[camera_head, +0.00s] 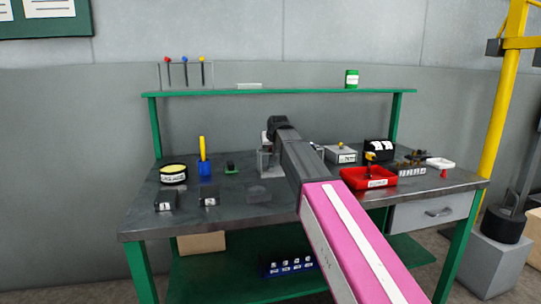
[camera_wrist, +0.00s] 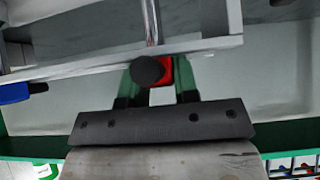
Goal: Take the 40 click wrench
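My gripper (camera_wrist: 160,78) is in the upper middle of the wrist view. Its two fingers stand apart, with a gap between them. A red piece (camera_wrist: 166,72) shows in that gap, partly behind a dark round knob (camera_wrist: 148,71). A thin silver shaft (camera_wrist: 152,22) rises above the knob, past a grey metal plate (camera_wrist: 225,43). I cannot tell whether these parts belong to the 40 click wrench, and no "40" marking is readable. In the head view my arm hides much of the spot around a grey stand (camera_head: 266,161) at mid-bench.
The dark workbench (camera_head: 235,213) carries a blue cup (camera_head: 206,168), a red tray (camera_head: 354,178) and small labelled blocks (camera_head: 166,201). A green shelf (camera_head: 300,93) runs behind, with several coloured-knob tools (camera_head: 185,71) at its left. A yellow post (camera_head: 499,105) stands at right.

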